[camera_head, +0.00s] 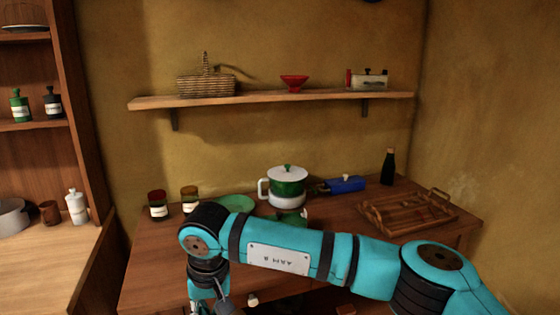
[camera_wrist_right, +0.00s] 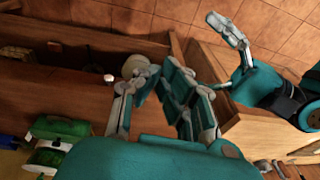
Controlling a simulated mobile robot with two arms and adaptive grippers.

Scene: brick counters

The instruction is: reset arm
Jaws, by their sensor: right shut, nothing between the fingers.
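My right arm reaches across the head view from the right, in front of the counter. My right gripper (camera_head: 210,301) hangs at the bottom edge there, partly cut off. In the right wrist view the right gripper (camera_wrist_right: 154,76) is shut with nothing held, above the wooden counter front. My left gripper (camera_wrist_right: 232,58) shows at the upper right of the right wrist view, beside a wooden counter, apart from the right one. Whether its fingers are open is unclear.
The wooden counter (camera_head: 150,262) holds a green-and-white pot (camera_head: 288,187), a green plate (camera_head: 236,202), jars, a blue item (camera_head: 346,184), a dark bottle (camera_head: 388,167) and a wooden tray (camera_head: 371,218). A wall shelf (camera_head: 270,99) is above. Another counter (camera_head: 45,262) stands at left.

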